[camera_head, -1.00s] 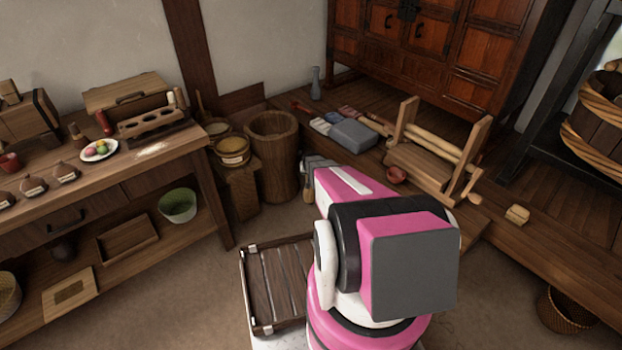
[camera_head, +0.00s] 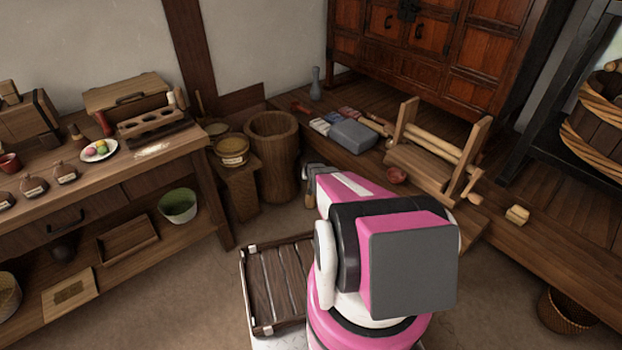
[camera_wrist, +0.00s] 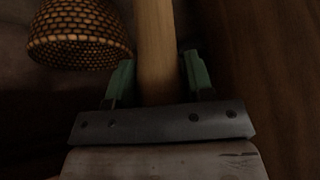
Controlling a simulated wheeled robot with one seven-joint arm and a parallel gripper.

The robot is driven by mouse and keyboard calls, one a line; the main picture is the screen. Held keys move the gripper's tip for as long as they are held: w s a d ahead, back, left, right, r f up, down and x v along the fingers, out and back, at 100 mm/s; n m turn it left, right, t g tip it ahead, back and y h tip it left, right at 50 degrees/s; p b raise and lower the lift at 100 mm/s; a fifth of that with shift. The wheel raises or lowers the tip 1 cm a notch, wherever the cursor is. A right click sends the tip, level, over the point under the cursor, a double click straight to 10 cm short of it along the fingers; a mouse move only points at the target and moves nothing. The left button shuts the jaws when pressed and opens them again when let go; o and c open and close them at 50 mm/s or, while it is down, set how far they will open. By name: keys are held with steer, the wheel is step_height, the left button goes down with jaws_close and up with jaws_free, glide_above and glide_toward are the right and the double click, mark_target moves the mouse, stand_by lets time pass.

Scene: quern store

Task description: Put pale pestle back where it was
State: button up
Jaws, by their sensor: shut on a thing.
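The pale pestle (camera_wrist: 156,45) shows in the wrist view as a smooth pale wooden shaft between the two green fingers of my gripper (camera_wrist: 158,82). My gripper is shut on it; the shaft's far end runs out of the top of the picture. In the head view a small tan piece (camera_head: 310,200) shows below my wrist, beside the wooden mortar. My arm hides most of the gripper there. A dark wooden rack with round hollows (camera_head: 155,126) stands on the left bench.
The left bench (camera_head: 120,160) holds a plate of coloured balls (camera_head: 98,151) and small jars. A tall wooden mortar (camera_head: 272,165) stands by the stool. The raised wooden platform (camera_head: 500,235) runs along the right. A woven basket (camera_wrist: 80,38) shows in the wrist view.

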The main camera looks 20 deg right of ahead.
steer(key=o, duration=1.1)
steer(key=shift+r, duration=0.15)
steer(key=s+a+r+g, duration=0.2)
steer(key=s+a+r, duration=0.3)
steer(key=s+r, duration=0.6)
steer(key=s+a+r+n+g, duration=0.1)
steer(key=s+a+r, duration=0.4)
steer(key=s+r, duration=0.6)
steer(key=s+a+r+n+g+y, duration=0.1)
steer(key=s+a+r+g, duration=0.2)
steer(key=s+r, duration=0.9)
steer(key=a, duration=0.2)
steer(key=shift+a+r, duration=0.3)
steer(key=shift+a, duration=0.05)
